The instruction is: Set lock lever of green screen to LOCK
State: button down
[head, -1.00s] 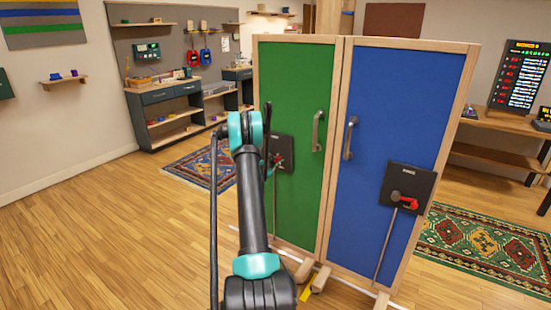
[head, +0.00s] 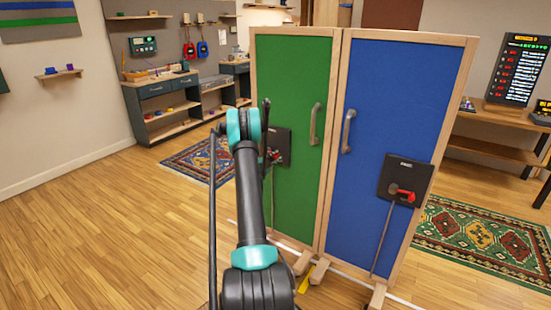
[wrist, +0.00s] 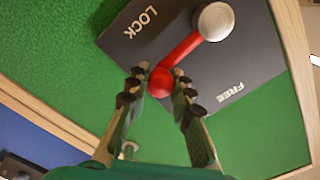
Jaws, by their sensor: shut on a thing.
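The green screen (head: 290,90) stands left of the blue one in the head view. Its dark plate (head: 284,146) is partly hidden by my arm. In the wrist view the plate (wrist: 120,42) bears the words LOCK and FREE. The red lock lever (wrist: 183,48) runs from a pale round pivot (wrist: 214,20) to a red ball end. It points about midway between LOCK and FREE. My gripper (wrist: 161,86) is shut on the ball end, with one finger on each side of it.
The blue screen (head: 405,110) adjoins on the right, with its own plate and red lever (head: 401,193). Screen feet (head: 303,263) stick out onto the floor. The wooden floor (head: 110,220) at left is open. Patterned rugs lie behind and to the right.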

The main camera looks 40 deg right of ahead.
jog(key=c, duration=1.3)
grip_release()
jog(key=shift+f, duration=0.1)
jog(key=shift+a, duration=0.1)
jog(key=v, duration=1.1)
jog(key=shift+s+a, duration=0.15)
jog(key=shift+a, duration=0.25)
